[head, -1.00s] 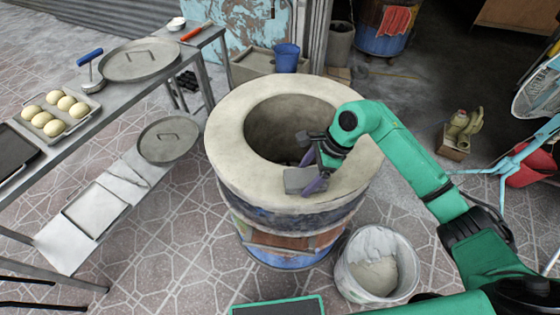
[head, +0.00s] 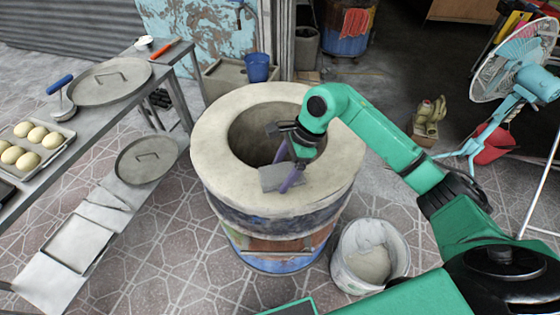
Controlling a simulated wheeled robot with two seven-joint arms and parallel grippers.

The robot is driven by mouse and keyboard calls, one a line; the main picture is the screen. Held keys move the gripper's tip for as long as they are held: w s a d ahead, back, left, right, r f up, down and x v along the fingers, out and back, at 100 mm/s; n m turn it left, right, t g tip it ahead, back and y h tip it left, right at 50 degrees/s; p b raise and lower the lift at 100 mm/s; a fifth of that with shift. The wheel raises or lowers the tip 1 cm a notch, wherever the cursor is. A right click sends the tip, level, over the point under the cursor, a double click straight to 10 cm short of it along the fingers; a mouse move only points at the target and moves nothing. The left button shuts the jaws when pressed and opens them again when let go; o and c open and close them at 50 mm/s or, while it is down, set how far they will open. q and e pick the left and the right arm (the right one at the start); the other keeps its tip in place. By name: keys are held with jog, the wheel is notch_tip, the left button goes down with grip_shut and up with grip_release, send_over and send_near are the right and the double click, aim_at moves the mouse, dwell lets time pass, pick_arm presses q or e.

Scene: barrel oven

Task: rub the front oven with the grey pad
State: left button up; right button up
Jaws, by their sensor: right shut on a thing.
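The front oven (head: 220,182) is a round barrel with a thick pale rim and a dark open mouth. The grey pad (head: 273,179) is at the near side of the rim, at the inner edge of the mouth. A purple handle-like part (head: 291,180) shows beside it. My right gripper (head: 287,150) is over the mouth, shut on the pad's purple part. Whether the pad presses on the rim or hovers just above it I cannot tell. My left gripper is out of view.
A metal table with dough balls (head: 30,143) and a round lid (head: 110,82) stands at the left. A white bucket (head: 370,258) stands close by the oven's right front. A blue bucket (head: 257,67) is behind it. A fan (head: 515,65) stands at the right.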

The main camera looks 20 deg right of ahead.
jog(key=shift+r+p, duration=0.5)
jog(key=shift+r, duration=0.85)
